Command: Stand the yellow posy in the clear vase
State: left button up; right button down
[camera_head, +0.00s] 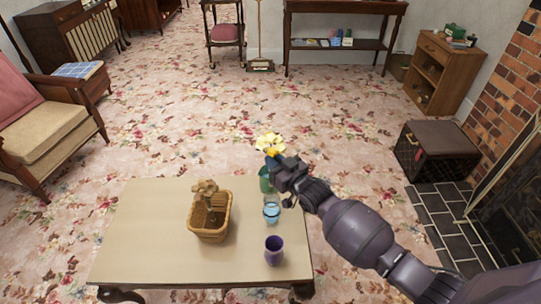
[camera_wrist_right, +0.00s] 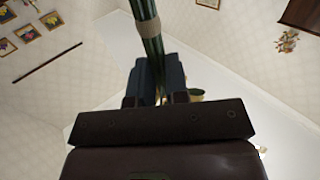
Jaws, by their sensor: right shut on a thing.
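The yellow posy (camera_head: 270,143) is held up above the table's far right corner by my right gripper (camera_head: 280,162). In the right wrist view the posy's green stems (camera_wrist_right: 148,28) with a tan band run between the fingers of my right gripper (camera_wrist_right: 156,85), which is shut on them. The clear vase (camera_head: 271,213), with a bluish tint, stands upright on the table's right side, nearer than the gripper and apart from the posy. The lower stems are hidden by the gripper in the head view. My left gripper is not in view.
On the table (camera_head: 145,225), a wicker basket (camera_head: 210,228) holds a brown posy (camera_head: 205,188). A purple vase (camera_head: 274,252) stands in front of the clear vase. A green vase (camera_head: 265,180) stands behind it, partly hidden by my gripper. The table's left part is bare.

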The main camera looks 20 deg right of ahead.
jog(key=b, duration=0.7)
send_over(272, 210)
jog(key=w+d, duration=0.1)
jog(key=w, duration=0.1)
jog(key=shift+f, duration=6.1)
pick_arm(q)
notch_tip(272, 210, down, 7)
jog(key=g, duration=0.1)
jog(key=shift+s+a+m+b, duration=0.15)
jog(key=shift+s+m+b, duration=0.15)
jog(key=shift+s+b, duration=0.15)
pick_arm(e)
jog(key=shift+s+d+f, duration=0.1)
jog(key=shift+s+f, duration=0.05)
jog(key=shift+f, duration=0.45)
jog(key=shift+s+d+f, duration=0.1)
jog(key=shift+f, duration=0.45)
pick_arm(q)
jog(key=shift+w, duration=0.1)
